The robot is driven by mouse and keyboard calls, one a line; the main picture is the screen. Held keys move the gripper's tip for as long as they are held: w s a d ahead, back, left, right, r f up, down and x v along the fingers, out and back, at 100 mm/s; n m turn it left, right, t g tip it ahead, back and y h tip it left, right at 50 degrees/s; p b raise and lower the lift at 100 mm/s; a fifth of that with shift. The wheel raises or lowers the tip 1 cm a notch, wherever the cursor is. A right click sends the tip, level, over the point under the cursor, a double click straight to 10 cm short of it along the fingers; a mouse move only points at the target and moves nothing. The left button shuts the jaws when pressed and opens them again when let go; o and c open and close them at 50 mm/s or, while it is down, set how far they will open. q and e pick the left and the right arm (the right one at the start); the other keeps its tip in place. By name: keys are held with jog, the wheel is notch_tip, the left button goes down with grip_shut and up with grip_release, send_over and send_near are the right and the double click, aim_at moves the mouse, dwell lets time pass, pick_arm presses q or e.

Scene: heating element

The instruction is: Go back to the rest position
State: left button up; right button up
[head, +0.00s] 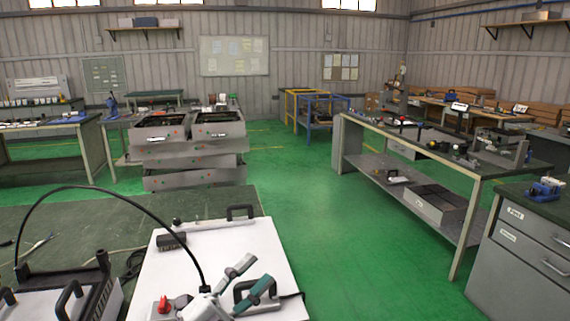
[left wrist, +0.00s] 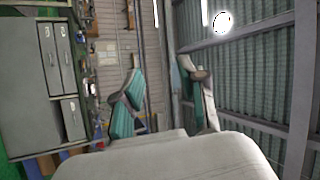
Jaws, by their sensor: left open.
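My left gripper (head: 262,268) shows at the bottom of the head view, over the white panel. Its two green-and-grey fingers are spread apart with nothing between them. In the left wrist view the fingers (left wrist: 163,85) are also apart and empty, with a wall and a grey drawer cabinet (left wrist: 45,75) behind them. My right gripper is in neither view. A white flat panel (head: 215,245) with black handles lies on the dark green bench (head: 90,212); my gripper hides part of its near end.
A dark holder with black handles (head: 92,285) stands at the lower left. A thin black cable (head: 110,192) arches over the bench. Grey open-topped bins (head: 190,160) are stacked beyond it. A long workbench (head: 400,135) and a drawer cabinet (head: 520,265) stand right. Green floor (head: 320,220) between is clear.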

pick_arm(q)
jog(key=s+a+f+n+y, duration=0.2)
jog(key=a+f+n+y, duration=0.5)
jog(key=f+n+y, duration=0.2)
jog(key=s+a+f+n+y, duration=0.2)
jog(key=a+f+n+y, duration=0.6)
jog(key=n, duration=0.2)
jog(key=s+f+n+g, duration=0.1)
jog(key=s+f+g, duration=0.55)
jog(key=s, duration=0.45)
jog(key=s+f+n+g, duration=0.1)
jog(key=s+f+g, duration=0.5)
jog(key=s+f, duration=0.3)
notch_tip(320, 180, down, 25)
jog(key=s, duration=0.3)
jog(key=s+a+f+g, duration=0.2)
jog(key=s+a+f, duration=0.1)
jog(key=s+f, duration=1.3)
jog(key=shift+m, duration=0.3)
